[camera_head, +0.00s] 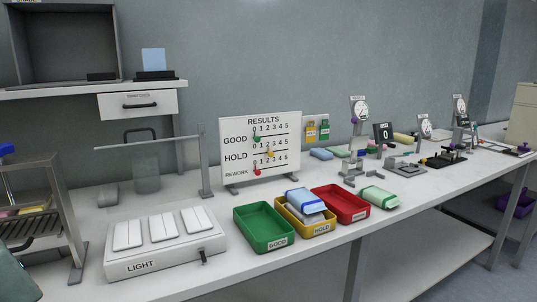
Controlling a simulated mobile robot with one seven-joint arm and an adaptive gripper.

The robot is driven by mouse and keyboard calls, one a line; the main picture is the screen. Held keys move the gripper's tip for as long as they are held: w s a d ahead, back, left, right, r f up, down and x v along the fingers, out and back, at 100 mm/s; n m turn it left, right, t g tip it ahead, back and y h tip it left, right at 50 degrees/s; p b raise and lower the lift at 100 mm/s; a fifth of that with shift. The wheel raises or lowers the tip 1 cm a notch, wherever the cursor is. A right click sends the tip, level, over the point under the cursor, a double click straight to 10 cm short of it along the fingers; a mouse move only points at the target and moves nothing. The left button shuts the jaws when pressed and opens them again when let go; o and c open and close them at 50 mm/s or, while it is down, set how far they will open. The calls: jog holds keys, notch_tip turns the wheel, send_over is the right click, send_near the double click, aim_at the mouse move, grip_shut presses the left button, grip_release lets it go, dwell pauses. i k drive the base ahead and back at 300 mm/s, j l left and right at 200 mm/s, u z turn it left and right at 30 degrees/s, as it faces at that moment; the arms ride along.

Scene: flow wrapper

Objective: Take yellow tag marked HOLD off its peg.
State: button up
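A yellow tag (310,132) hangs on the wall panel just right of the white RESULTS board (228,150). Its lettering is too small to read. A green tag (325,130) hangs close beside it on the right. The pegs are too small to make out clearly. My gripper does not show in the head view.
A yellow HOLD tray (320,231) with packs stands between a green GOOD tray (263,242) and a red tray (350,217) on the front of the bench. A LIGHT box (160,265) stands at left. Gauges and small fixtures crowd the right.

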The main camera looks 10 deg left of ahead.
aim_at(310, 133)
jog(key=i+z, duration=0.25)
jog(key=i, duration=0.25)
jog(key=i+j+z, duration=0.25)
jog(key=i, duration=0.2)
jog(key=i+j+z, duration=0.15)
jog(key=i+z, duration=0.15)
jog(key=i, duration=0.2)
